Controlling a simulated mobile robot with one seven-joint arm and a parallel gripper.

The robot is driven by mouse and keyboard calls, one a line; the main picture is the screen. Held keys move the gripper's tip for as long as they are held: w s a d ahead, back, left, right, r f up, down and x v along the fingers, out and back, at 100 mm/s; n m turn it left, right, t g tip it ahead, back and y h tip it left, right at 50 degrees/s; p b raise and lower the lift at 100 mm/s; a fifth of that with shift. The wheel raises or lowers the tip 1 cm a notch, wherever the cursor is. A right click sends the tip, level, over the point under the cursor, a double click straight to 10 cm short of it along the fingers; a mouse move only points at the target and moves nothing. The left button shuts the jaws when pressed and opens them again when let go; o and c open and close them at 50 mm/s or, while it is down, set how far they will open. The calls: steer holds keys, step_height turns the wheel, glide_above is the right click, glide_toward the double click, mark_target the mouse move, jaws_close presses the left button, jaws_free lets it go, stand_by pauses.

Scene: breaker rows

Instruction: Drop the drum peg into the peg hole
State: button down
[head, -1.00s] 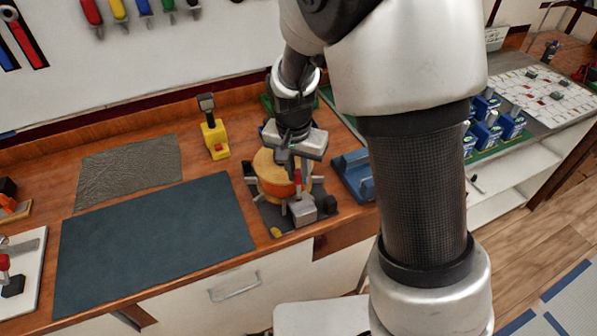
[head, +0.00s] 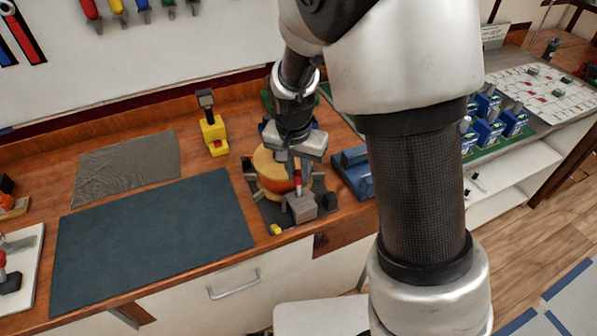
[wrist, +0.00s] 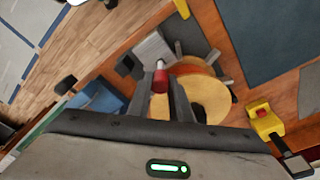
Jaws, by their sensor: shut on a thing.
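The drum peg (wrist: 160,82) has a red grip and a pale metal tip, and it also shows in the head view (head: 298,177). My gripper (wrist: 161,88) is shut on its red part. In the head view my gripper (head: 298,172) is at the front side of the round yellow-orange drum (head: 268,166), above a grey block (head: 302,207). In the wrist view the peg tip points toward that grey block (wrist: 153,48), beside the drum (wrist: 208,97). I cannot make out the peg hole, nor whether the tip touches anything.
A blue fixture (head: 354,170) stands close to the right of the drum. A yellow stand (head: 214,136) is behind left. A dark blue mat (head: 150,240) lies clear to the left. The bench's front edge is near the drum's base.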

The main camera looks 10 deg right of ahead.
steer(key=shift+f, duration=0.2)
steer(key=shift+r, duration=0.25)
steer(key=shift+r+p, duration=0.5)
steer(key=shift+r, duration=0.05)
steer(key=shift+f+b, duration=0.65)
steer(key=shift+f, duration=0.1)
stand_by(1.1)
steer(key=c, duration=1.5)
jaws_free()
steer(key=r, duration=0.5)
steer(key=s+r, duration=0.1)
steer(key=r, duration=0.5)
steer(key=s+a+r, duration=0.1)
steer(key=r, duration=0.5)
steer(key=shift+s+a+r+p, duration=0.1)
steer(key=shift+s+r+p, duration=0.1)
steer(key=shift+p, duration=0.15)
